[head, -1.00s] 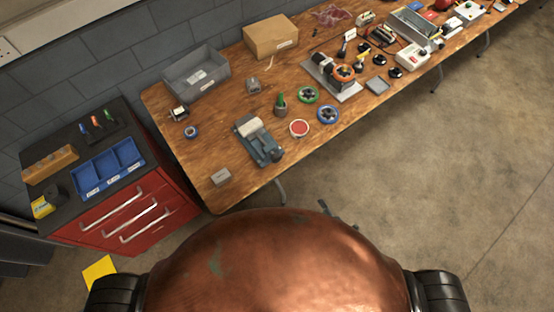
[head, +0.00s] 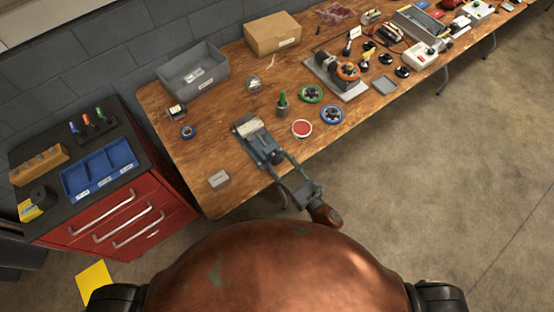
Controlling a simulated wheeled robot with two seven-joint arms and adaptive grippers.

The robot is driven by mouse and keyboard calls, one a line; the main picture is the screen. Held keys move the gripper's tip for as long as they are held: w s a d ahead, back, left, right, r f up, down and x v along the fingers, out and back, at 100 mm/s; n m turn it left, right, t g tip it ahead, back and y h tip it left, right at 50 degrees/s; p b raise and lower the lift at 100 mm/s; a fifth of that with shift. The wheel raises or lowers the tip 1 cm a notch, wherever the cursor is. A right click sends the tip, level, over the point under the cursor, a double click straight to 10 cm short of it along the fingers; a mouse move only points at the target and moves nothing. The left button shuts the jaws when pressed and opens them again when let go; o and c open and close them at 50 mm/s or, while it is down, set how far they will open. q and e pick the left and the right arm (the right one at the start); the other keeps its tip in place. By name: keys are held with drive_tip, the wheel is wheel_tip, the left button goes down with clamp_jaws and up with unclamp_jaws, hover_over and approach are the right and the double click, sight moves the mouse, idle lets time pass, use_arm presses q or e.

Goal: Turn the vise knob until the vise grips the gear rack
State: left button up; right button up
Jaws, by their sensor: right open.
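The blue-grey vise (head: 262,146) sits near the front edge of the wooden bench. A pale bar (head: 251,127), which looks like the gear rack, lies across its far part; I cannot tell whether the jaws touch it. My right gripper (head: 275,164) is open, with its fingers pointing at the near end of the vise. The knob at that end is too small and covered by the fingers to make out, and contact cannot be told. My left gripper is out of view.
Right of the vise are a red-topped round tin (head: 302,129), a blue handwheel (head: 332,114) and a green handwheel (head: 311,94). A small grey block (head: 219,179) lies front left. A grey bin (head: 193,72) and a cardboard box (head: 273,35) stand behind. A red drawer cabinet (head: 120,222) adjoins left.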

drive_tip(key=shift+x, duration=1.1)
drive_tip(key=c, duration=1.1)
drive_tip(key=shift+a, duration=0.15)
drive_tip(key=shift+c, duration=0.3)
